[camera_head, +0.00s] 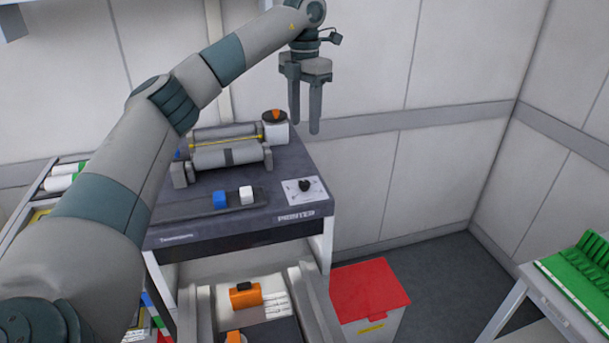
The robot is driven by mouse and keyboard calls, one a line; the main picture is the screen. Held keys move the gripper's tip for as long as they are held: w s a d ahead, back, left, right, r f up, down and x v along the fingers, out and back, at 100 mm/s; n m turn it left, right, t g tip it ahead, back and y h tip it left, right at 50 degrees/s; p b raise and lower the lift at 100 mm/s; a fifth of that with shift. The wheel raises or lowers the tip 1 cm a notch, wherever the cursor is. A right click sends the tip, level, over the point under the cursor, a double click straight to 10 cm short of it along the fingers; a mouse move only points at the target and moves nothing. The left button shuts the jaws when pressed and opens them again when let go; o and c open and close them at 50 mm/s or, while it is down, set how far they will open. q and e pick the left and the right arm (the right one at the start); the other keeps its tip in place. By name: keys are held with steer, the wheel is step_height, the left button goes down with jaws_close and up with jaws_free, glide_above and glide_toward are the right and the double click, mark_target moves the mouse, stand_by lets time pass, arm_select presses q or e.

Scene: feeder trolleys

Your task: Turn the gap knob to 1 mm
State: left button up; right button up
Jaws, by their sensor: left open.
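A printer (224,222) with rollers on top stands left of centre in the head view. A small black knob (304,185) sits on a white dial plate (314,196) at the printer's right front corner. The dial's marks and the knob's setting are too small to read. Another knob, orange and dark (274,115), tops a white cylinder (278,134) at the back right of the printer. I cannot tell from labels which is the gap knob. My left gripper (305,126) is open and empty, pointing down above the printer's back right, apart from both knobs. My right gripper is out of view.
A table with green racks (582,280) is far right.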

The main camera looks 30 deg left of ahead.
mark_target(304, 182)
arm_select(q)
step_height(304, 182, down, 16)
steer(key=p, duration=0.7)
steer(key=shift+f, duration=0.1)
steer(key=shift+w+f, duration=0.1)
steer(key=shift+f, duration=0.6)
steer(key=c, duration=1.1)
steer(key=shift+o, duration=0.2)
